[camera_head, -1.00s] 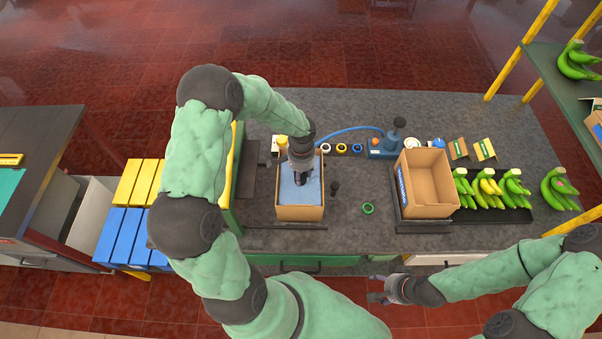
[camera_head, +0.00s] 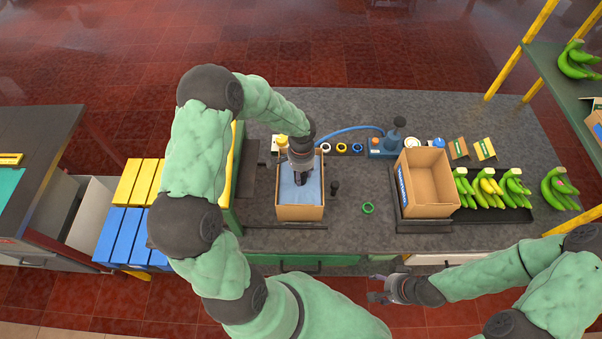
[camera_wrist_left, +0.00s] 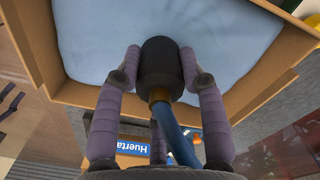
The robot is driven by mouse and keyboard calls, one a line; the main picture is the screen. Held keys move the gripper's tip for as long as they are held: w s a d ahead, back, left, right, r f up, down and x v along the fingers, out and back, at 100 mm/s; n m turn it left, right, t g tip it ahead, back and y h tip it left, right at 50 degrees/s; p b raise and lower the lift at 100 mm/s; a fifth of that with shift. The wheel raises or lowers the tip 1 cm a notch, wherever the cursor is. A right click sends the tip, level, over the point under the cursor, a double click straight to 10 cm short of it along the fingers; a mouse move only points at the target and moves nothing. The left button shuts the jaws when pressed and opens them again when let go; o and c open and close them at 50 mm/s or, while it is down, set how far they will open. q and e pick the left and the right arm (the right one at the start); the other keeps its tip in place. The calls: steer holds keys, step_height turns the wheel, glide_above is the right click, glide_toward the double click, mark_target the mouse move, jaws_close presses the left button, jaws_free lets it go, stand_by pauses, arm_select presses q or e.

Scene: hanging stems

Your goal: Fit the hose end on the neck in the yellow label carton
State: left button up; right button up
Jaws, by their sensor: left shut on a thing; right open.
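My left gripper (camera_head: 301,178) is shut on the hose end (camera_wrist_left: 161,66), a dark cylinder with a brass-coloured collar and a blue hose (camera_wrist_left: 176,136). It holds this over the open carton (camera_head: 300,212) lined with light blue film (camera_head: 287,190). The film also fills the top of the left wrist view (camera_wrist_left: 90,40). No neck shows; the hose end and gripper may cover it, and I cannot tell whether they touch. No yellow label shows on this carton. My right gripper (camera_head: 378,290) is open and empty in front of the counter.
The blue hose (camera_head: 345,129) runs to a blue pump unit (camera_head: 383,147). An empty carton (camera_head: 428,184) and green bananas (camera_head: 490,188) are further right.

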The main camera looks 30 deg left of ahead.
arm_select(q)
steer(key=shift+f+b, duration=0.4)
steer(key=shift+f, duration=0.1)
stand_by(0.4)
steer(key=o, duration=1.7)
steer(key=shift+o, duration=0.2)
steer(key=shift+r+p, duration=0.85)
steer(key=shift+r, duration=0.7)
steer(key=shift+r+p, duration=2.8)
steer(key=shift+r, duration=1.45)
steer(key=shift+f, duration=0.1)
